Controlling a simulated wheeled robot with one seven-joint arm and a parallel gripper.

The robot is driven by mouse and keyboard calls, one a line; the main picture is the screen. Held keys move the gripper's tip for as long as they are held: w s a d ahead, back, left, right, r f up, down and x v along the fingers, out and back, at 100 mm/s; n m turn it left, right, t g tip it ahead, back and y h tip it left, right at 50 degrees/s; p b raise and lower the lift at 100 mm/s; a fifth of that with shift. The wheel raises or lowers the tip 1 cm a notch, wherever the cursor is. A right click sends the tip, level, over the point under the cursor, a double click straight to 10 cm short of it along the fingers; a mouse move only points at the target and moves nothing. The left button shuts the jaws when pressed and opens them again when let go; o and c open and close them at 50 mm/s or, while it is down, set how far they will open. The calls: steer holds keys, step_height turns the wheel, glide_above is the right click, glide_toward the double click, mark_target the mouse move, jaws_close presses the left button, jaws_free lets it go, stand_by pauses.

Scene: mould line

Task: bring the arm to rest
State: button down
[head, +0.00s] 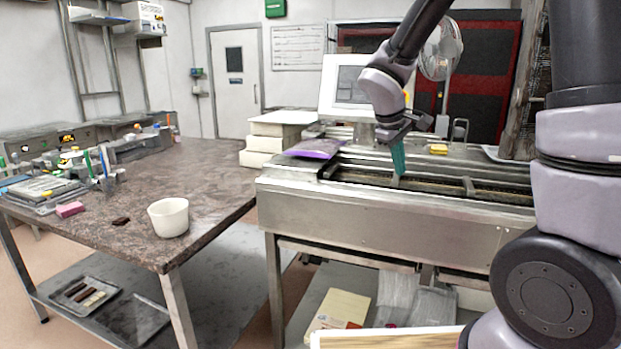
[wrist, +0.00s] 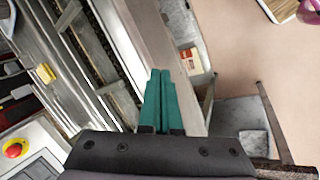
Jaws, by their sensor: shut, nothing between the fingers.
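My gripper (head: 398,160) hangs from my arm over the steel mould line (head: 360,225), its teal fingers pointing down. In the wrist view the two teal fingers (wrist: 158,100) lie side by side, shut, with nothing between them. The fingers are above the front rim of the line's open channel; I cannot tell how high. My arm is bent, with its forearm coming in from the upper right of the head view.
A stone-topped table (head: 215,165) with a white bowl (head: 169,217) stands at left. A monitor (head: 338,88), a purple packet (head: 315,148) and a yellow block (head: 438,149) are by the line. A red emergency button (wrist: 14,150) shows in the wrist view.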

steer(key=s+d+r+m+t+y, duration=0.1)
steer(key=s+r+m+t+y, duration=0.1)
steer(key=s+r+m, duration=0.3)
steer(key=s+d+r+m+t+y, duration=0.1)
steer(key=s+r+m+y, duration=0.2)
steer(key=s+r+m, duration=0.3)
steer(key=s+r, duration=0.4)
steer(key=s, duration=0.4)
steer(key=shift+d+m+t+y, duration=0.3)
steer(key=shift+d+t+y, duration=0.05)
steer(key=shift+t+y, duration=0.05)
